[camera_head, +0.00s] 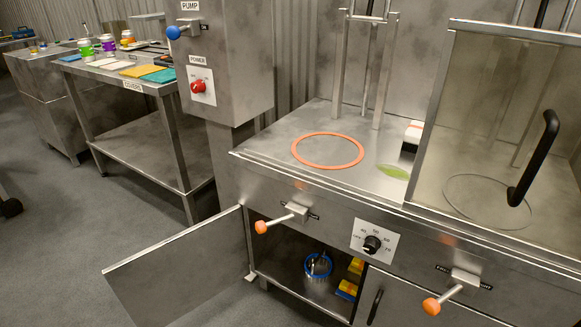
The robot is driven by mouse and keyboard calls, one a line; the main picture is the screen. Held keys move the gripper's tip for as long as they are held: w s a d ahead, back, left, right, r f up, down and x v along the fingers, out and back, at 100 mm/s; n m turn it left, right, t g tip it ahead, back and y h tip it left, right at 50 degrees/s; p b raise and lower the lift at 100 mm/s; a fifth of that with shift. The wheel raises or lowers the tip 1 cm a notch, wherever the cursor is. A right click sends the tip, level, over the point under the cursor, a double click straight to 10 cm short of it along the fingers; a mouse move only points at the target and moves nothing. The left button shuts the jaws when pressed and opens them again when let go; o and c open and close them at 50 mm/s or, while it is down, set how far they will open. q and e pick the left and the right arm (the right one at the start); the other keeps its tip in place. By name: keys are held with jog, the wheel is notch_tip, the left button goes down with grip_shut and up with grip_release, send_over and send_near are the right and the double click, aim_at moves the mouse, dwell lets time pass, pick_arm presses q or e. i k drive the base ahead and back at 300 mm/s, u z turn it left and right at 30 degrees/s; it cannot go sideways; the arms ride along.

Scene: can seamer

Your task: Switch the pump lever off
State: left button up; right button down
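The pump lever, with a blue ball knob (174,32), sticks out to the left from the upper part of a grey steel control cabinet (230,70). A PUMP label (190,5) is above it. A small dark label (205,27) sits just right of the lever's mount; its text is too small to read surely. Neither of my grippers is in view, and nothing touches the lever.
A red POWER knob (198,87) is below the lever. A steel side table (145,150) with cans and coloured items stands left. The seamer bench (265,140) has orange-tipped handles, a dial (372,244) and an open lower door (180,275).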

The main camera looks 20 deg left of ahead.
aim_at(173, 33)
jog(key=u, duration=0.55)
jog(key=k, duration=0.65)
jog(key=u, duration=1)
jog(key=i, duration=1.15)
jog(key=z, duration=0.85)
jog(key=i, duration=0.55)
jog(key=z, duration=0.55)
